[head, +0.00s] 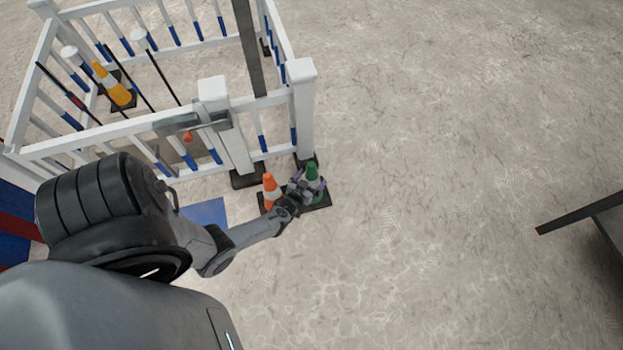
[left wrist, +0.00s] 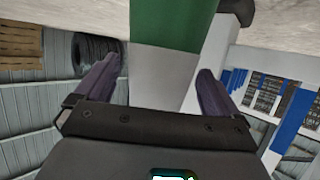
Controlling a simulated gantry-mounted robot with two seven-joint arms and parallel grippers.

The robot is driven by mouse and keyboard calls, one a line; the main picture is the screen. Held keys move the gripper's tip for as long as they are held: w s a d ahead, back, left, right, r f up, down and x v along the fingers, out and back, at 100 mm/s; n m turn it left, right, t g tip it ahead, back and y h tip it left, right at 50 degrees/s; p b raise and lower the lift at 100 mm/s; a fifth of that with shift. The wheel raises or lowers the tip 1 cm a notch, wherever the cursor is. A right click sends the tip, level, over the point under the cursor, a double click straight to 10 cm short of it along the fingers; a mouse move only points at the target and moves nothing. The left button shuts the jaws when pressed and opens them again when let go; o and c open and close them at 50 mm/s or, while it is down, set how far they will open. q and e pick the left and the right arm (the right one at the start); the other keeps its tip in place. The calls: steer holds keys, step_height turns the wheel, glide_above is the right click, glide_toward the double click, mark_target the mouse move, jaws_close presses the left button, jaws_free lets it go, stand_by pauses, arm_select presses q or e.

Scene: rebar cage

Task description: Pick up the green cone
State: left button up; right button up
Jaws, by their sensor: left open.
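The green cone (head: 313,169) stands upright on a black base beside the white fence corner, to the right of an orange and white cone (head: 268,182). My left gripper (head: 306,186) is at the green cone and partly covers it in the head view. In the left wrist view the cone's green part (left wrist: 172,22) and a pale band below it show between the two fingers of the open left gripper (left wrist: 155,88). Visible gaps remain beside the fingers; contact cannot be told. My right gripper is not in view.
A white fence (head: 303,110) with blue-banded bars stands just behind the cones. A yellow-orange cone (head: 113,87) is inside it. A dark flat edge (head: 580,214) shows at the far right. The floor between is clear.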

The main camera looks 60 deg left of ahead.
arm_select(q)
steer(key=shift+w+a+f, duration=0.15)
steer(key=shift+w+a, duration=0.1)
steer(key=shift+w, duration=0.2)
steer(key=shift+s+d, duration=0.1)
steer(key=c, duration=0.5)
jaws_close()
